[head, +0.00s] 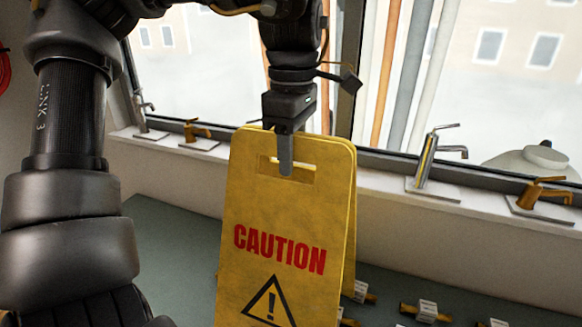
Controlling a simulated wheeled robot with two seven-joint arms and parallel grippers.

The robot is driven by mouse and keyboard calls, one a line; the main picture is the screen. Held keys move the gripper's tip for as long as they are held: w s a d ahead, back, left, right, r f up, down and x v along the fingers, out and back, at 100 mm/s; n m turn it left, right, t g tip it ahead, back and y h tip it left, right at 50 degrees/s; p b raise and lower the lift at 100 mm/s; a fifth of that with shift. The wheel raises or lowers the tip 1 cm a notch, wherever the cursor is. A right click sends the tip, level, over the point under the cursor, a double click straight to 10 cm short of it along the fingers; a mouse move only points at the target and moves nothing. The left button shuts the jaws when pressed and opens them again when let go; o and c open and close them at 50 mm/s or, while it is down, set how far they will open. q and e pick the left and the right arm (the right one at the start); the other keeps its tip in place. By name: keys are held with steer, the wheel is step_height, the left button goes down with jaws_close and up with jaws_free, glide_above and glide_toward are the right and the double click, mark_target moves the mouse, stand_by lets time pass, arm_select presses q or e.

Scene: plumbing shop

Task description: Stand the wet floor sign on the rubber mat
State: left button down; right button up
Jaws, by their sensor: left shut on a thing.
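The yellow wet floor sign (265,215) hangs upright in the middle of the head view, with red CAUTION lettering and a black warning triangle. Its two panels are nearly folded together, and its lower end is cut off by the picture's bottom edge. My left gripper (286,165) comes down from above and is shut on the sign's top, at the handle slot. The rubber mat is not in view. My right gripper is not in view.
A window sill behind the sign holds several taps, among them a tall chrome tap (427,160) and a brass tap (541,193). Below the sill is a grey-green surface (175,235), bare at left. Several small brass fittings with white tags (427,311) lie on it at lower right.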

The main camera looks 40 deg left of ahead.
arm_select(q)
steer(key=f, duration=0.3)
steer(key=shift+a+f, duration=0.1)
steer(key=shift+a, duration=0.15)
steer(key=shift+d, duration=0.15)
steer(key=c, duration=0.9)
jaws_free()
steer(key=shift+f, duration=0.2)
steer(key=shift+o, duration=0.2)
steer(key=shift+r, duration=0.1)
